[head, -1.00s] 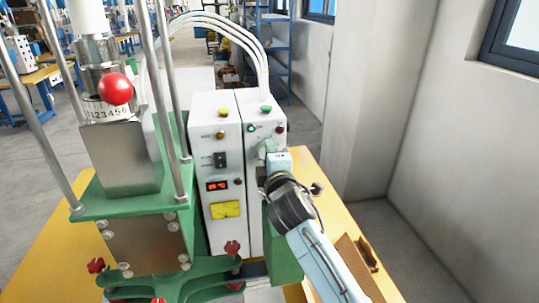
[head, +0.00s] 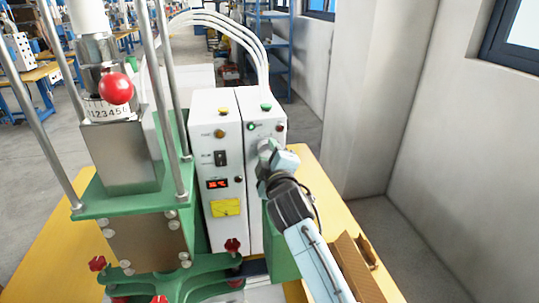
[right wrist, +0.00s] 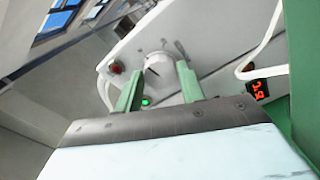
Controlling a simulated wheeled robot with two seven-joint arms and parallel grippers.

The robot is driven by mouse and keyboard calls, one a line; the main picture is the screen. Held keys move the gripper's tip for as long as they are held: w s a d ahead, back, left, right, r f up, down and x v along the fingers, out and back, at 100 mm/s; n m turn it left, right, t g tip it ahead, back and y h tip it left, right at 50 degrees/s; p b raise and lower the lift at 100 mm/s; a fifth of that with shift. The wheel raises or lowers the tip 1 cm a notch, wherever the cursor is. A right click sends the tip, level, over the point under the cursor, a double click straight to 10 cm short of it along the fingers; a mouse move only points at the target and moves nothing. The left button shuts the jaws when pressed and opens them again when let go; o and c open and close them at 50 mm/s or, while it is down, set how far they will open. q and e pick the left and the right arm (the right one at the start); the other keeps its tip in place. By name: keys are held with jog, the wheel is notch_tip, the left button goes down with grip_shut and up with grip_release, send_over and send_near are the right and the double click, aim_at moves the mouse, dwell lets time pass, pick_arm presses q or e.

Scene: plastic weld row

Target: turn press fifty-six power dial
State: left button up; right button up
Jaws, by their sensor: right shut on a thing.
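The power dial (right wrist: 158,66) is a pale round knob with a dark pointer line, on the front of the white control box (head: 262,190). In the right wrist view the two green fingers of my right gripper (right wrist: 160,75) stand on either side of it, shut on it. In the head view the right gripper (head: 266,150) reaches the upper part of the box's right half, tilted, and hides the dial there. A green lamp (right wrist: 146,101) glows beside the dial. The red display (head: 217,183) is lit on the box's left half; its digits are not clear. My left gripper is out of view.
The green press (head: 130,200) with steel columns and a red ball knob (head: 116,89) stands left of the box. White hoses (head: 235,32) rise behind it. A cardboard box (head: 358,265) lies on the yellow table at right, with a wall beyond.

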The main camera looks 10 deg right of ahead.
jog(key=shift+f, duration=0.1)
jog(key=o, duration=1)
jog(key=shift+c, duration=0.2)
jog(key=s+b, duration=0.1)
jog(key=s, duration=1.2)
jog(key=shift+s, duration=0.2)
jog(key=shift+s, duration=0.1)
